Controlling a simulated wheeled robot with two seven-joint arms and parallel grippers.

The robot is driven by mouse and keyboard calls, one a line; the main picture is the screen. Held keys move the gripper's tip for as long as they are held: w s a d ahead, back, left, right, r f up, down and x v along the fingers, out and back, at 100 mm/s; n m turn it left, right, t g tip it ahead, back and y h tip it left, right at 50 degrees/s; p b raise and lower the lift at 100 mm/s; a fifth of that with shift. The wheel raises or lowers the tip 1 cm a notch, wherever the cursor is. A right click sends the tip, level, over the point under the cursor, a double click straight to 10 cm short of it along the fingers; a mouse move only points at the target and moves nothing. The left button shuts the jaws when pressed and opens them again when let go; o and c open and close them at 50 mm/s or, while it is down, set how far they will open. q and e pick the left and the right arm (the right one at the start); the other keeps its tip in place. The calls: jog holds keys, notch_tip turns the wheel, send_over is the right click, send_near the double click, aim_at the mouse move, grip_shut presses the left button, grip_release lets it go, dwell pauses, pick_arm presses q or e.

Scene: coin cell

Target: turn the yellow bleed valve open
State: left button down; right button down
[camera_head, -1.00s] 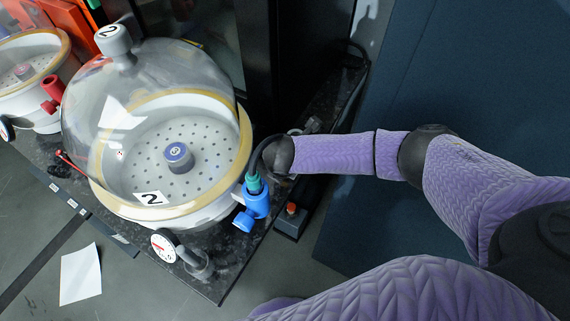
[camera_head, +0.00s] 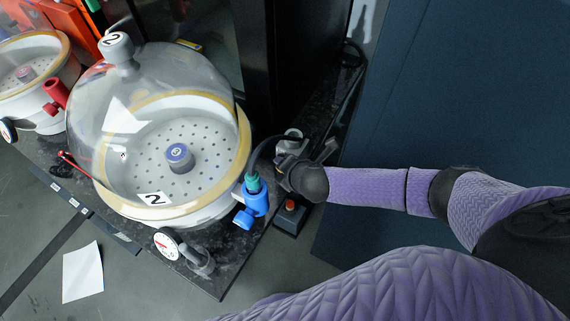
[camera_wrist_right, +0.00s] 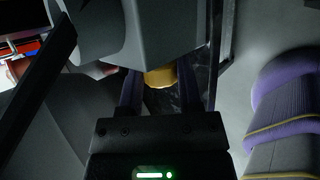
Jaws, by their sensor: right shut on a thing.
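The yellow bleed valve (camera_wrist_right: 160,77) shows as a short yellow knob between my right fingers in the right wrist view, below a grey block (camera_wrist_right: 165,35). My right gripper (camera_wrist_right: 160,90) is shut on it. In the head view my right gripper (camera_head: 283,168) is small and dark, at the dark bench edge right of the blue valve; the yellow valve cannot be made out there. My left gripper is not in view.
A glass-domed vessel marked 2 (camera_head: 205,200) stands left of the gripper, with a blue valve (camera_head: 252,203) and hose on its side. A gauge (camera_head: 167,245) and a red-button box (camera_head: 290,212) are nearby. A dark cabinet (camera_head: 290,60) rises behind.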

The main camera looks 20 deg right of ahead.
jog(key=shift+c, duration=1.4)
grip_release()
